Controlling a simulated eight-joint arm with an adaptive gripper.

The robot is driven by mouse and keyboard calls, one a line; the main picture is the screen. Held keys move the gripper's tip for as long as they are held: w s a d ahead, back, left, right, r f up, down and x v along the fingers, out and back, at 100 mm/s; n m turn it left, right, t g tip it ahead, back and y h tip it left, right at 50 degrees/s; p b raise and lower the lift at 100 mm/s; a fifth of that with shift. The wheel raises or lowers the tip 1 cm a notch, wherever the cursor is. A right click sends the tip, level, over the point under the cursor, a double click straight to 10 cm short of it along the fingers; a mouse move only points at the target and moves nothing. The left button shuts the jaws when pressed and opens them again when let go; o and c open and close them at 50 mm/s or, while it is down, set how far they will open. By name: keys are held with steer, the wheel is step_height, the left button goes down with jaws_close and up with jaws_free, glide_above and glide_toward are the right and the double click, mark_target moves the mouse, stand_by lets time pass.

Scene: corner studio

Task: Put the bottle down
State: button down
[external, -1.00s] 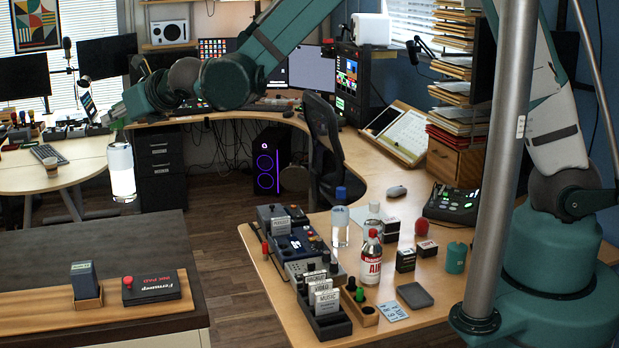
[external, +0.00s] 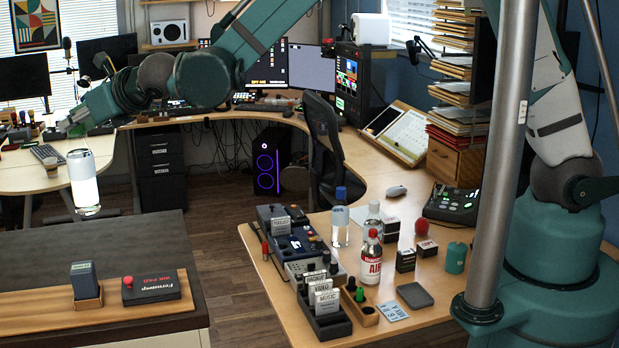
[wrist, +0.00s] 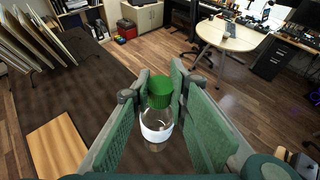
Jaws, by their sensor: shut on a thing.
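The bottle (external: 84,183) is clear with a white band around its body and hangs upright in the air at the left of the external view. Its green cap (wrist: 160,89) shows in the wrist view between the fingers. My gripper (external: 72,126) is shut on the bottle at its capped top. In the wrist view my gripper (wrist: 160,84) has a green pad on each side of the cap. The bottle is above or beside the far edge of the dark counter (external: 110,238); its exact height over it I cannot tell.
The dark counter behind the board is bare. The wooden desk (external: 385,330) at right is crowded with bottles, boxes and electronics.

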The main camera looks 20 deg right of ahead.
mark_target(84, 146)
steer(key=shift+f+b, duration=0.85)
steer(key=shift+f, duration=2.25)
steer(key=shift+f+b, duration=0.5)
steer(key=shift+f, duration=1.35)
steer(key=c, duration=2.2)
jaws_free()
steer(key=shift+f, duration=0.1)
steer(key=shift+d, duration=0.1)
